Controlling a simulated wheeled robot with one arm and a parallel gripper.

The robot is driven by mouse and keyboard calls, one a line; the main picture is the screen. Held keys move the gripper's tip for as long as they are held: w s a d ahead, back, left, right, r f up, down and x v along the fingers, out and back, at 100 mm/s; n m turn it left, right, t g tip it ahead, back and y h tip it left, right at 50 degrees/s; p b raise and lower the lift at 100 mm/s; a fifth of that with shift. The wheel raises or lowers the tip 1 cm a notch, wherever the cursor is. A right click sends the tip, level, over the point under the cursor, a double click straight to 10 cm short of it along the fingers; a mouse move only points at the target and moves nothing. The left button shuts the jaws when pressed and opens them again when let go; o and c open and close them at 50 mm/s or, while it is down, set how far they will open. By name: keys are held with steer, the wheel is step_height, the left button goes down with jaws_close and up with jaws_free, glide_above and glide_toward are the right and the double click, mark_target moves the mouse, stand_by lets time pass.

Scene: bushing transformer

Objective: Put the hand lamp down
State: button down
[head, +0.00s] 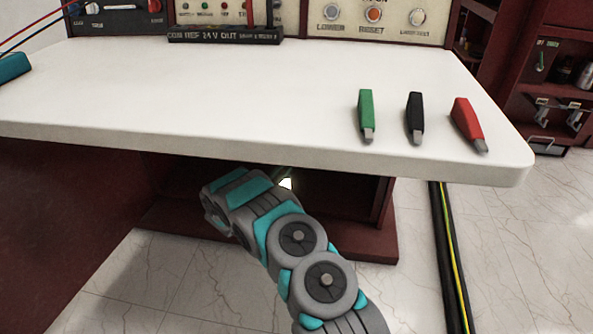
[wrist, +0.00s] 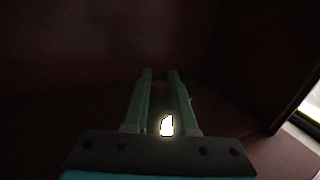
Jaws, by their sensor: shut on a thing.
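My gripper (wrist: 160,74) reaches forward in the dark wrist view with its two pale green fingers close together. It is shut on the hand lamp (wrist: 167,125), of which mainly a small bright white glow shows between the finger bases. The lamp's body is too dark to make out. In the head view the lamp's bright light (head: 286,184) shows just past the end of my arm, below the front edge of the white worktop. My fingers are mostly hidden there by my wrist.
The white worktop (head: 250,90) overhangs a dark red open compartment (head: 340,200) around my gripper. Green (head: 366,115), black (head: 415,117) and red (head: 468,124) plugs lie on the worktop's right. A black and yellow floor strip (head: 452,260) runs at the right. Dark walls surround my gripper closely.

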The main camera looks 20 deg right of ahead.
steer(key=w+d+f+b, duration=0.1)
steer(key=w+d+f, duration=0.3)
steer(key=w+d, duration=0.2)
steer(key=shift+d, duration=0.15)
stand_by(0.3)
steer(key=shift+f, duration=0.15)
steer(key=c, duration=0.7)
jaws_free()
steer(key=shift+b, duration=0.3)
steer(key=shift+p+v, duration=0.85)
steer(key=shift+v, duration=5.1)
